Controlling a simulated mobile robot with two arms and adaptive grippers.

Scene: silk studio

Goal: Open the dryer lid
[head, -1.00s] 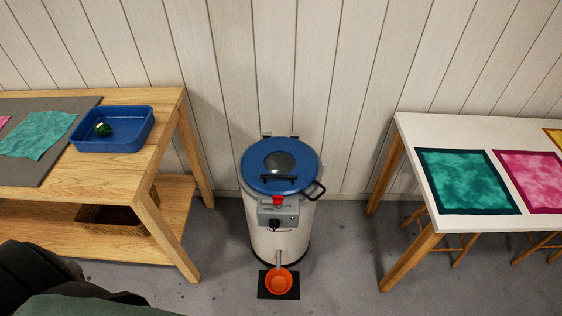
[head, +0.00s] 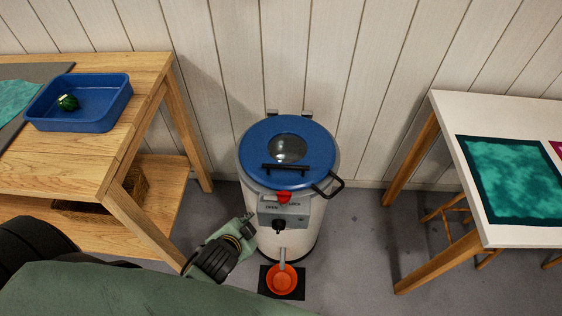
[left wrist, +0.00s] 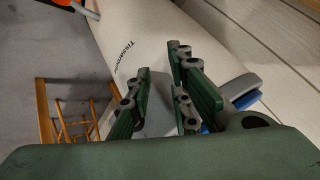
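The dryer (head: 305,238) is a white drum standing on the floor by the wall. Its blue lid (head: 318,150) lies shut, with a round dark window and a black bar handle (head: 285,169) at the front. A red latch (head: 283,197) sits below the handle, above a grey panel marked OPEN and LOCK. My left gripper (head: 246,222) is beside the drum, left of the panel and lower than the lid. In the left wrist view the green-padded fingers of my left gripper (left wrist: 160,80) are spread and empty, with the white drum (left wrist: 125,40) behind them. My right gripper is not in view.
An orange bowl (head: 282,279) stands under the spout on a black mat. A wooden table (head: 105,150) with a blue tray (head: 75,122) is at left. A white-topped table (head: 470,120) is at right. A black loop handle (head: 329,186) juts from the drum's right side.

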